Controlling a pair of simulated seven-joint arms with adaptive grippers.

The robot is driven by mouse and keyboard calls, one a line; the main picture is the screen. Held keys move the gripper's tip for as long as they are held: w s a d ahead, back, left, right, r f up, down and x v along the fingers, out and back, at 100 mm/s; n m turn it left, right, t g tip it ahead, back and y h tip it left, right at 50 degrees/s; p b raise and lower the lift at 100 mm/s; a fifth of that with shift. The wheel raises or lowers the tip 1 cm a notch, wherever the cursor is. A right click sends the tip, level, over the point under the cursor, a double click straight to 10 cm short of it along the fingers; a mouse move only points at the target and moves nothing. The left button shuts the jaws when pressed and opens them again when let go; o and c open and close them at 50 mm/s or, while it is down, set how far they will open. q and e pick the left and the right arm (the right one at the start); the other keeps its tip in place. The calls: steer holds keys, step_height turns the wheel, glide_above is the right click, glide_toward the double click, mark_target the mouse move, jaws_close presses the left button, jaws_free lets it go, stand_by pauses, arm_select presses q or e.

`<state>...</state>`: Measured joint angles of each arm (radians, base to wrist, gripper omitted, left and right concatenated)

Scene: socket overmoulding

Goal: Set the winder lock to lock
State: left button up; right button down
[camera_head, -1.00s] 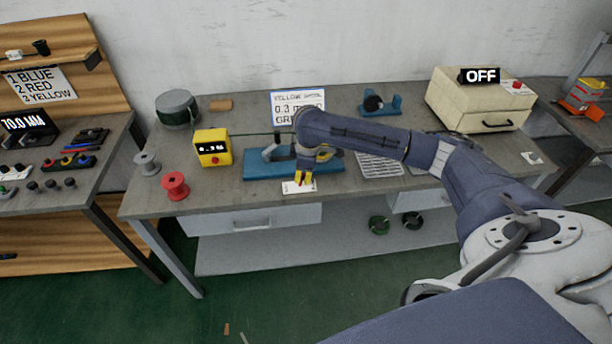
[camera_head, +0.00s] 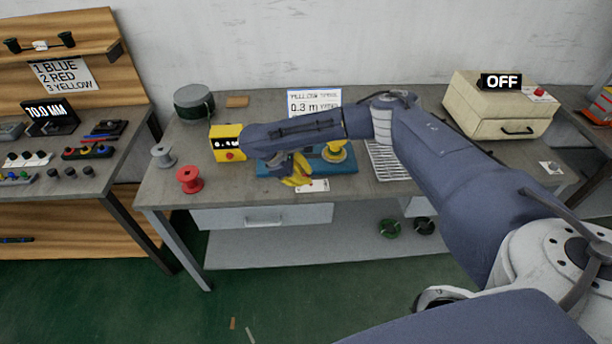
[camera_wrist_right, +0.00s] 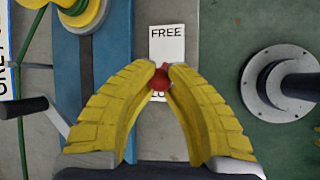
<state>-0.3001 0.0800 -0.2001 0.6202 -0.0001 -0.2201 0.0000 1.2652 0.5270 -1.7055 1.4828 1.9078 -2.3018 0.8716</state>
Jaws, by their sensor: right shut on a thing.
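The winder lock is a white card (camera_head: 314,186) at the table's front edge with a small red knob (camera_wrist_right: 159,79) on it. In the right wrist view the card (camera_wrist_right: 167,45) reads FREE at its far end; the word at its near end is mostly hidden by my fingers. My right gripper (camera_wrist_right: 161,70) has its yellow fingertips shut on the red knob, over the middle of the card. In the head view my right gripper (camera_head: 298,172) is low beside the card. The winder's blue base (camera_head: 346,166) carries a yellow spool (camera_head: 335,150). My left gripper is not in view.
The winder's crank (camera_wrist_right: 38,107) is close to the left of my right fingers. A yellow meter box (camera_head: 227,143), a red spool (camera_head: 189,179) and a grey spool (camera_head: 162,155) stand left on the table. A wire rack (camera_head: 385,160) lies to the right.

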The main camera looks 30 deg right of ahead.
stand_by(0.6)
steer(key=c, duration=1.2)
jaws_free()
steer(key=shift+w+a+f, duration=0.1)
steer(key=v, duration=1.2)
steer(key=shift+a+f, duration=0.1)
steer(key=shift+a, duration=0.05)
